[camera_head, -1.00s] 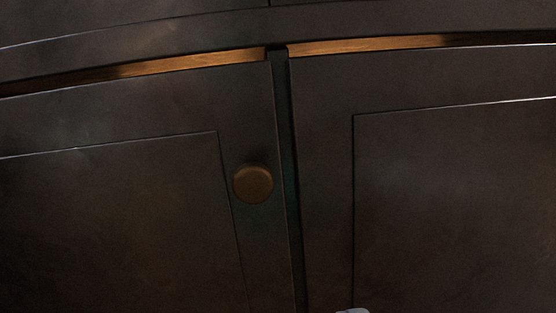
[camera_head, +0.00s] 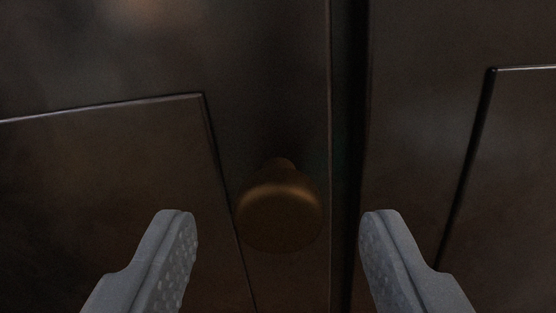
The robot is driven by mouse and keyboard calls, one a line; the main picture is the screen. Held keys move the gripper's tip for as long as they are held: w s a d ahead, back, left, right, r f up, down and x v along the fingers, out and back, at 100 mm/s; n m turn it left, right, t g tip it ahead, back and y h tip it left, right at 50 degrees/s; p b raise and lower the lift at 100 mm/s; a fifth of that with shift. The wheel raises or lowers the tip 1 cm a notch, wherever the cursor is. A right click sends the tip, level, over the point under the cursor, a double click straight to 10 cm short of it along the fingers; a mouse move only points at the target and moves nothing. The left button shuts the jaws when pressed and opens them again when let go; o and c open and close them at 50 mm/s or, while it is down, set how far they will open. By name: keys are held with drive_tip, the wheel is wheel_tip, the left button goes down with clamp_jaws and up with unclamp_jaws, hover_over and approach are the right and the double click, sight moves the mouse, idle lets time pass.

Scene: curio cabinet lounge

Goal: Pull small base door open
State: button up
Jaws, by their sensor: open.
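The small base door (camera_head: 110,190) is a dark panelled cabinet door filling the left of the head camera view. A round bronze knob (camera_head: 279,218) sticks out near its right edge. My gripper (camera_head: 278,225) is open, with one grey textured finger to the left of the knob and one to the right. In the picture the knob lies between the fingertips, with space on both sides and no visible contact. I cannot tell exactly how far the fingertips are from it in depth. The door looks closed.
A second dark panelled door (camera_head: 420,130) stands to the right, with no knob in view. A narrow dark vertical gap (camera_head: 346,150) separates the two doors.

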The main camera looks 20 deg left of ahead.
drive_tip(key=shift+x, duration=1.4)
drive_tip(key=shift+f, duration=0.1)
clamp_jaws()
drive_tip(key=shift+s+a, duration=0.1)
drive_tip(key=shift+a, duration=0.2)
drive_tip(key=shift+d, duration=0.15)
